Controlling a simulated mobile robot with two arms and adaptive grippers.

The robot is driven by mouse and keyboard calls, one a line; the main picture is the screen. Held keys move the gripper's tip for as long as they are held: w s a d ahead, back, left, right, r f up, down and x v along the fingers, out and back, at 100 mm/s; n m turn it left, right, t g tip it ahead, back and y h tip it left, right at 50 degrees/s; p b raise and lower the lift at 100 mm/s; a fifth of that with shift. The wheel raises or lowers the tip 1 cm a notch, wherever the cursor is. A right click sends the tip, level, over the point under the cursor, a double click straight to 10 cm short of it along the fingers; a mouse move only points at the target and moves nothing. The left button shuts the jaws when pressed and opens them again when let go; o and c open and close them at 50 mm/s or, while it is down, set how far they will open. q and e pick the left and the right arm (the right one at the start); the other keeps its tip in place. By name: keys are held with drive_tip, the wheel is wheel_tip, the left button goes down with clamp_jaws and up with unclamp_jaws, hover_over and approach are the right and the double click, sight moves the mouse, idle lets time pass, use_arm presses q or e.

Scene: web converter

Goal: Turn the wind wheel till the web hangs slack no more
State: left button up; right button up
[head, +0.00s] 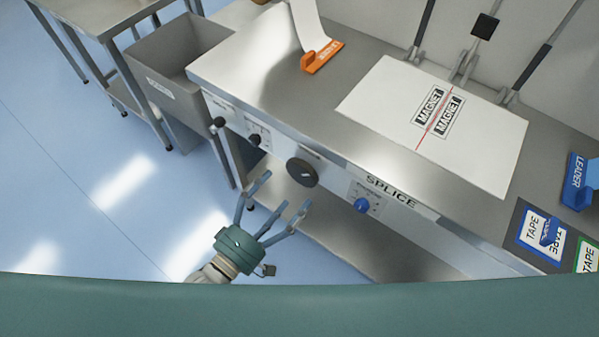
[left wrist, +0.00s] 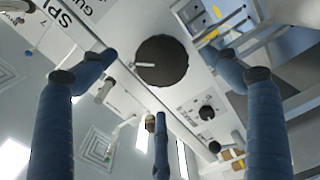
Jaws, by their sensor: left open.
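A round black knob (head: 302,172) with a light pointer mark sits on the front panel of the bench, and looks like the wind wheel. It also shows in the left wrist view (left wrist: 162,61), ahead of and between my finger tips. My left gripper (head: 284,191) is open and empty, with its three fingers spread just in front of the panel, below and left of the knob. I cannot tell whether any finger touches the knob. A white web strip (head: 309,22) comes down from the top edge to an orange holder (head: 322,57); its slack cannot be judged. My right gripper is not in view.
A blue knob (head: 361,205) is right of the black one, and a small black-knobbed lever (head: 218,123) is left. A white splice sheet (head: 432,118) lies on the steel bench. A grey bin (head: 170,70) stands left. The blue floor below left is clear.

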sight(301, 177)
use_arm(q)
drive_tip(key=x, duration=0.7)
drive_tip(key=shift+w+p, duration=0.1)
drive_tip(key=shift+p, duration=0.25)
drive_tip(key=c, duration=1.2)
